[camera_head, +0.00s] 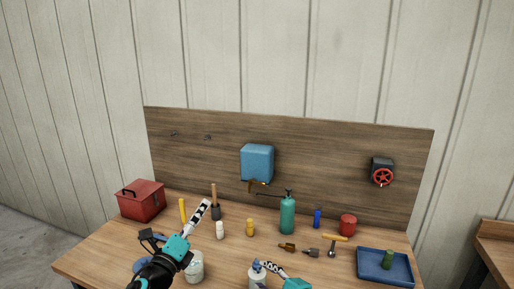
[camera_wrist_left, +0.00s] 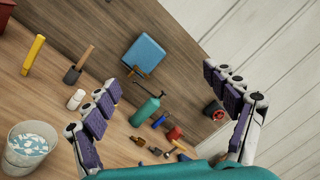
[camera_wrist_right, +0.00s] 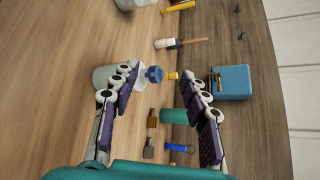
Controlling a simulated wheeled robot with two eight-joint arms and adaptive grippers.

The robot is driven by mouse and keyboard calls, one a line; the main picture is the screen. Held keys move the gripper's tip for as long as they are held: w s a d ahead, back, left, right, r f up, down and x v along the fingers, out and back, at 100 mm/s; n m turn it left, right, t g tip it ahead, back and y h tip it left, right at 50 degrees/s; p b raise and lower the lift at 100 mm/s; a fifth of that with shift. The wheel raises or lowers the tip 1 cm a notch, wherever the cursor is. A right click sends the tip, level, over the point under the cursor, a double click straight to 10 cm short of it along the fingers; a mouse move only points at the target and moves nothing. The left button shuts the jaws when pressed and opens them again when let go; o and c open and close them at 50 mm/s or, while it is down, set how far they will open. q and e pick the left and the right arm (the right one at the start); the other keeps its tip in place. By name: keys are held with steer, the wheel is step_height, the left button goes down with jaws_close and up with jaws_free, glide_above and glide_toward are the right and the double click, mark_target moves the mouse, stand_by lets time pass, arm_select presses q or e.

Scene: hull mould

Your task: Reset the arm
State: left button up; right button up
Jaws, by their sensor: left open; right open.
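My left gripper (camera_head: 200,215) is over the left part of the workbench in the head view. In the left wrist view its fingers (camera_wrist_left: 165,115) are spread wide with nothing between them. My right gripper (camera_head: 275,268) is low at the front middle of the bench, partly cut off by the picture's bottom edge. In the right wrist view its fingers (camera_wrist_right: 160,110) are apart. A white jar with a blue top (camera_head: 257,276) is beside it; in the right wrist view the jar (camera_wrist_right: 105,77) is partly behind the left finger, and I cannot tell if they touch.
On the wooden bench (camera_head: 110,250) stand a red toolbox (camera_head: 142,201), a teal bottle (camera_head: 287,214), a white tub (camera_head: 195,268), a small hammer (camera_head: 333,245) and a blue tray (camera_head: 372,268) at right. A blue box (camera_head: 257,162) and red-wheeled valve (camera_head: 382,172) are on the backboard.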

arm_select(q)
steer(key=s+a+f+n+g+y, duration=0.35)
steer(key=s+a+n+y, duration=0.5)
steer(key=n, duration=0.85)
steer(key=s+d+f+n+g+h, duration=0.1)
steer(key=s+d+f+n+g, duration=0.2)
steer(key=s+f, duration=0.5)
steer(key=s+d+f+n+g+h, duration=0.2)
steer(key=s+d+f+n+g, duration=0.2)
steer(key=s+f+n, duration=0.4)
steer(key=shift+s+d+f+g, duration=0.2)
steer(key=shift+s+f+g, duration=0.1)
steer(key=shift+s+g, duration=0.4)
arm_select(e)
steer(key=s+d+f+n+g+h, duration=0.1)
steer(key=s+d+n+g+h, duration=0.1)
steer(key=s+d+n+h, duration=0.2)
steer(key=s+d+f+n+g+h, duration=0.2)
steer(key=s+d+n+h, duration=0.2)
steer(key=s+d+n, duration=0.7)
steer(key=s+n, duration=0.1)
steer(key=s, duration=0.3)
steer(key=shift+s+d, duration=0.2)
steer(key=shift+s, duration=0.15)
